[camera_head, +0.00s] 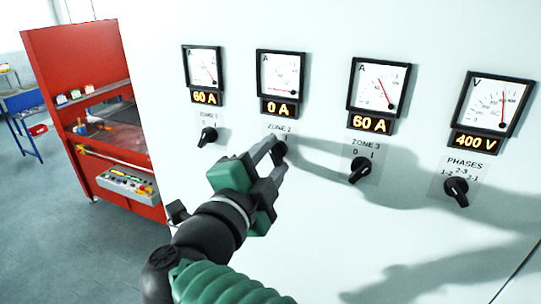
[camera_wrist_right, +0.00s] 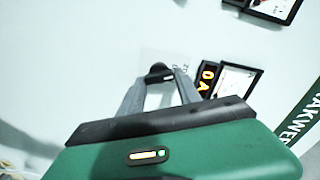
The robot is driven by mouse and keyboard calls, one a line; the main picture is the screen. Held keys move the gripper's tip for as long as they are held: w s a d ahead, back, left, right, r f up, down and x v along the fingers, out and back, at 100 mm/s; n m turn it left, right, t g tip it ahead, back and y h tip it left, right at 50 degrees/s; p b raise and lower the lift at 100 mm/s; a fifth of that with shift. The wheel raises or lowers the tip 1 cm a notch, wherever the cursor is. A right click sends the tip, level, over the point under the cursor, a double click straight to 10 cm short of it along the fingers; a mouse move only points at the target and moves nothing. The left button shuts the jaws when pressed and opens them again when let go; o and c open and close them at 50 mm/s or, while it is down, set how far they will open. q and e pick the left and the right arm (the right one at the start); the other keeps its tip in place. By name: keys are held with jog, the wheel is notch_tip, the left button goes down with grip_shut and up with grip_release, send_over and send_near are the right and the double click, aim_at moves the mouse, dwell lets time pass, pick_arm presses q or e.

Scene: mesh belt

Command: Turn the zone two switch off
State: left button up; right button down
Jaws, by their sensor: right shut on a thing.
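The zone 2 switch (camera_head: 280,149) is a black rotary knob on the white panel, under the label ZONE 2. Its meter (camera_head: 280,76) has the needle low and the display below it (camera_head: 278,108) reads 0 A. My right gripper (camera_head: 276,150) is at the knob, its fingers shut on it and partly hiding it. In the right wrist view the black knob (camera_wrist_right: 160,70) sits between the two grey fingertips, with the 0 A display (camera_wrist_right: 207,78) beside them. The knob's exact angle is hard to see. My left gripper is not in view.
The zone 1 switch (camera_head: 208,136) is to the left, and the zone 3 switch (camera_head: 360,170) and phases switch (camera_head: 456,190) are to the right. Zones 1 and 3 read 60 A; the voltmeter (camera_head: 494,104) reads 400 V.

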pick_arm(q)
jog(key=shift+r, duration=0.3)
pick_arm(e)
jog(key=shift+r+n, duration=0.15)
jog(key=shift+n, duration=0.45)
jog(key=c, duration=1.2)
grip_release()
jog(key=shift+c, duration=0.2)
jog(key=o, duration=0.4)
jog(key=shift+w, duration=0.35)
jog(key=shift+w+f, duration=0.2)
jog(key=shift+f, duration=0.05)
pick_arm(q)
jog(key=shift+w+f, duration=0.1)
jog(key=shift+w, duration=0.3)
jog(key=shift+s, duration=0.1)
